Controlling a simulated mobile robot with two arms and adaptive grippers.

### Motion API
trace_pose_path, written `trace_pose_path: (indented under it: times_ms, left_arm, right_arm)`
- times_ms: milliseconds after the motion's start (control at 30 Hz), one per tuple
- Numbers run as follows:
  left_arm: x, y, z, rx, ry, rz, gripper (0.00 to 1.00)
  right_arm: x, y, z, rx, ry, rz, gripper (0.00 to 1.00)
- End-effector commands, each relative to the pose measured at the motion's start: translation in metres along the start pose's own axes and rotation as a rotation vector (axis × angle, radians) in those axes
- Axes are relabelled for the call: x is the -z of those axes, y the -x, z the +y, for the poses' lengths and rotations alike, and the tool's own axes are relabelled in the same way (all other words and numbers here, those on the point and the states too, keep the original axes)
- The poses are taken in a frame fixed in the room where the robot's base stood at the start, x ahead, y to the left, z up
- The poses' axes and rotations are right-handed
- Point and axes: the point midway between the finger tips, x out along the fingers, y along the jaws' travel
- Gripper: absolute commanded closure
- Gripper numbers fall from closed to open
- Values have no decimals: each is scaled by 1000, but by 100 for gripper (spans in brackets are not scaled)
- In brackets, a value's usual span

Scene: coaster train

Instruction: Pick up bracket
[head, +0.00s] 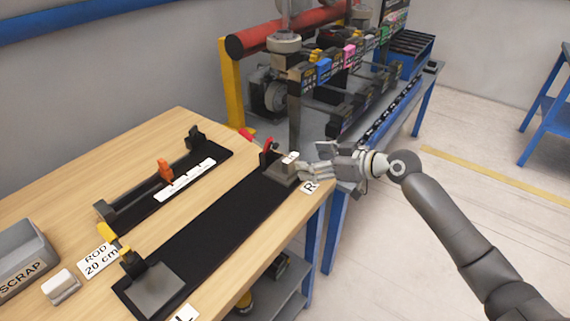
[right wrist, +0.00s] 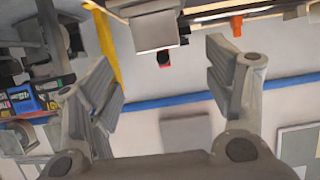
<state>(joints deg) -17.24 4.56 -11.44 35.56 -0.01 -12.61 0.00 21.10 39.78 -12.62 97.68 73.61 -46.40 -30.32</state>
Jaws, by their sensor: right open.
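A grey bracket-like piece (head: 281,173) sits at the far right end of the long black fixture (head: 215,222) on the wooden table. I cannot tell for certain that it is the bracket. In the right wrist view a grey plate-like piece (right wrist: 155,32), likely the same one, shows at the top, beyond the fingertips. My right gripper (head: 304,169) is just right of this piece at the table edge. In the right wrist view my right gripper (right wrist: 162,66) has its fingers apart with nothing between them. My left gripper is not in view.
A red clamp (head: 268,146) stands beside the piece. A second black fixture with an orange clamp (head: 166,170) lies behind, and a grey scrap bin (head: 22,255) is at left. A blue-legged bench with coloured bins (head: 350,55) stands close behind my gripper.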

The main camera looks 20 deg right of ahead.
Motion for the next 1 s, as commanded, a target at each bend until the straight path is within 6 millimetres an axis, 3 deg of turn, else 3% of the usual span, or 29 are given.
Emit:
trace_pose_path:
  times_ms: [633, 1000]
  left_arm:
    - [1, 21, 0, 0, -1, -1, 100]
    - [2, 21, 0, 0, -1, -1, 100]
  right_arm:
    - [3, -64, 3, -1, -2, -1, 25]
    - [2, -70, 3, -2, 0, -2, 26]
